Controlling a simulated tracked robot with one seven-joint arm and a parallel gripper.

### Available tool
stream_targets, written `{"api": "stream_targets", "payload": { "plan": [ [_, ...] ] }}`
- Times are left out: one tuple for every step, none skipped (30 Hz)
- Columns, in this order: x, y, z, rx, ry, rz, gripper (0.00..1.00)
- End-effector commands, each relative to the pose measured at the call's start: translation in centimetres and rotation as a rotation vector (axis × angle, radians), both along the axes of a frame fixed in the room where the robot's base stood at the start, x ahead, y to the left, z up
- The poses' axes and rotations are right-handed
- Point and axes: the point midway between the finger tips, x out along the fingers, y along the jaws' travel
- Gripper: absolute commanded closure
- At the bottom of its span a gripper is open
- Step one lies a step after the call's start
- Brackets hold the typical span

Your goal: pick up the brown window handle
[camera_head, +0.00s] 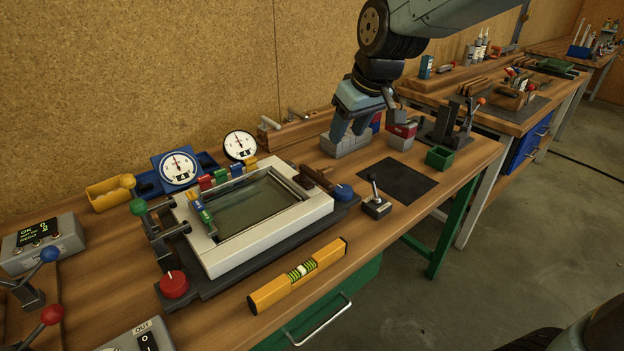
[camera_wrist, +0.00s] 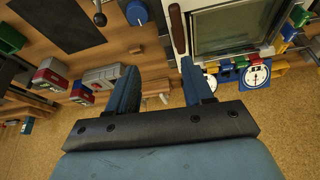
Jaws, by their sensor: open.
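The brown window handle (camera_head: 317,179) lies at the right back corner of the white glass frame (camera_head: 222,257), close to a blue knob. In the wrist view the handle (camera_wrist: 178,30) runs upright along the frame's edge, ahead of my fingertips and nearer the right finger. My gripper (camera_head: 350,134) points down over the back of the bench, to the right of the handle and apart from it. In the wrist view my gripper (camera_wrist: 159,66) is open with nothing between its fingers.
A blue knob (camera_head: 344,192) sits beside the handle. Two dial gauges (camera_head: 179,168) stand behind the frame. A grey block (camera_head: 345,146) is close below my gripper. A black mat (camera_head: 398,181), a small lever switch (camera_head: 376,207) and a green box (camera_head: 440,157) lie to the right.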

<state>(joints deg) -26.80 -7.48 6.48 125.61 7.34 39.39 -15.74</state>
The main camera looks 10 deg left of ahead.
Motion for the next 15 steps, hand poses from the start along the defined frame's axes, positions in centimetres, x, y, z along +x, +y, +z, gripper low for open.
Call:
{"api": "stream_targets", "payload": {
  "plan": [
    [0.1, 1.4, -0.6, -0.001, 0.006, 0.028, 0.49],
    [0.1, 2.0, -0.8, -0.001, 0.008, 0.043, 0.49],
    [0.2, 2.8, -1.0, -0.001, 0.009, 0.058, 0.49],
    [0.2, 3.2, -1.1, -0.001, 0.010, 0.068, 0.49],
    [0.2, 3.6, -1.3, -0.001, 0.011, 0.075, 0.49],
    [0.2, 3.9, -1.5, -0.001, 0.011, 0.082, 0.49],
    [0.3, 4.1, -1.6, -0.001, 0.013, 0.086, 0.49],
    [0.3, 4.3, -1.8, -0.001, 0.012, 0.089, 0.49],
    [0.4, 4.5, -2.1, -0.001, 0.013, 0.090, 0.49],
    [0.5, 4.6, -2.4, -0.001, 0.014, 0.092, 0.49],
    [0.6, 4.7, -2.8, -0.002, 0.015, 0.092, 0.49],
    [0.7, 4.9, -3.4, -0.002, 0.015, 0.092, 0.49],
    [0.8, 5.0, -3.8, -0.002, 0.015, 0.092, 0.49],
    [0.9, 5.2, -4.3, -0.002, 0.014, 0.093, 0.49],
    [1.1, 5.4, -5.0, -0.002, 0.014, 0.093, 0.49]
  ]
}}
